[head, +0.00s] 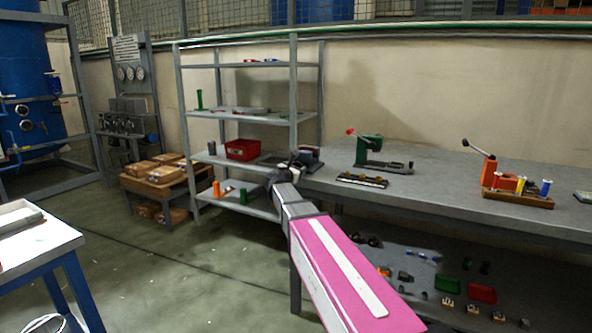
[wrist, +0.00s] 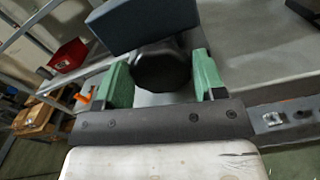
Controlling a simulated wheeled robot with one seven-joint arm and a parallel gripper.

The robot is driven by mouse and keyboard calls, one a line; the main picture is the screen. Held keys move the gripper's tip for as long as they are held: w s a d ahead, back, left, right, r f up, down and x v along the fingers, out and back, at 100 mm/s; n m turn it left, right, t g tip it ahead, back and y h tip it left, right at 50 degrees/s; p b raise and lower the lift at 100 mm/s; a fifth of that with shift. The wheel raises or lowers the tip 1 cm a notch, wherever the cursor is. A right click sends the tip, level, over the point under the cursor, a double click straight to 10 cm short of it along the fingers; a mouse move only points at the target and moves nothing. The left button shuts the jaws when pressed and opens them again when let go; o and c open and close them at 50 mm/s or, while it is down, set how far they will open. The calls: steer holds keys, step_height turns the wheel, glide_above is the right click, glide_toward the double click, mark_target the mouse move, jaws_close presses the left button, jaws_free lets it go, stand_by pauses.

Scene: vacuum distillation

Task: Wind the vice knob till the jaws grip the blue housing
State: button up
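My gripper (head: 283,172) is at the left front corner of the grey workbench in the head view, where it hides much of what is behind it. In the wrist view its two green fingers (wrist: 163,82) stand on either side of a dark, round vice knob (wrist: 162,70). The knob fills the gap, and the fingers appear to touch its sides. A dark blue-grey block (wrist: 142,22), perhaps the blue housing, lies just beyond the knob. The jaws cannot be made out, so I cannot tell whether they touch it.
A grey shelf rack (head: 294,85) with a red bin (head: 242,149) stands behind and left of my gripper. Farther right on the workbench (head: 430,192) are a green lever press (head: 369,152) and an orange device (head: 484,171). Floor (head: 190,270) is open at left.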

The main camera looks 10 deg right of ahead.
steer(key=shift+m, duration=0.7)
steer(key=o, duration=0.9)
steer(key=shift+c, duration=0.2)
steer(key=v, duration=1)
steer(key=shift+s+a, duration=0.2)
steer(key=shift+s, duration=0.15)
